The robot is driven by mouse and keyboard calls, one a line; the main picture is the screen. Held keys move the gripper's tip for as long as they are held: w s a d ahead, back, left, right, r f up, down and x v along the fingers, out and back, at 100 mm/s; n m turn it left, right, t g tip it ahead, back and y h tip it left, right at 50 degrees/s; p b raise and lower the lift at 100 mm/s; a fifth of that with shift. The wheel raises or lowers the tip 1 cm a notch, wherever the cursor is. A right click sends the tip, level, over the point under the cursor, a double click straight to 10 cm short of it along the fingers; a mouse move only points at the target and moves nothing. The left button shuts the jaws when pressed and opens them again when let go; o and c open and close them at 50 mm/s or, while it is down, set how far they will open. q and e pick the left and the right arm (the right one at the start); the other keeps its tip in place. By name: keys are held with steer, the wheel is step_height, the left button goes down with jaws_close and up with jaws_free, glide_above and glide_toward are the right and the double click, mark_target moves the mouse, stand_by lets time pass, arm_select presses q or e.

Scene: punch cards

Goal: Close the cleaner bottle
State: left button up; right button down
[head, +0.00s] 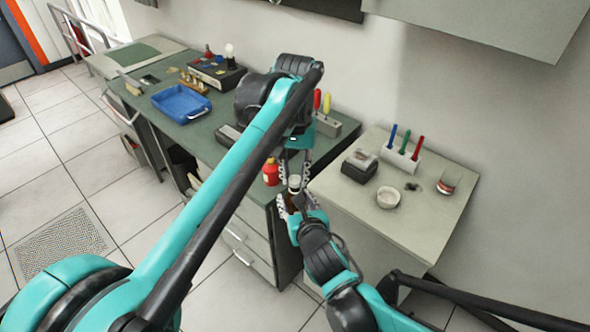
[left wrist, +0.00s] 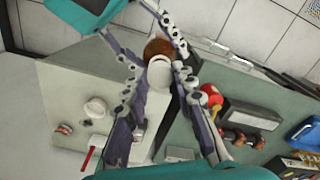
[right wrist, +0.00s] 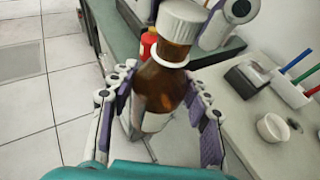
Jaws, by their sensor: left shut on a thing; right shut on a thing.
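The cleaner bottle (right wrist: 160,88) is brown glass with a white collar at its neck; it stands slightly tilted in the right wrist view. My right gripper (right wrist: 152,105) is shut around its body. The white cap (right wrist: 183,20) sits at the top of the neck, with some brown neck between it and the collar. In the left wrist view the cap (left wrist: 160,73) lies between the fingers of my left gripper (left wrist: 163,85), which is shut on it from above. In the head view the cap (head: 294,183) is small between both grippers. The threads are hidden.
A red bottle (head: 271,173) stands on the green desk (head: 205,135) close to the left of the grippers. A pale side table (head: 420,222) at right holds a white dish (head: 388,197), a dark box (head: 359,167) and a holder with coloured pens (head: 402,157). A blue tray (head: 182,103) is farther left.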

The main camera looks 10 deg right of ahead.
arm_select(q)
steer(key=shift+f, duration=0.65)
stand_by(0.5)
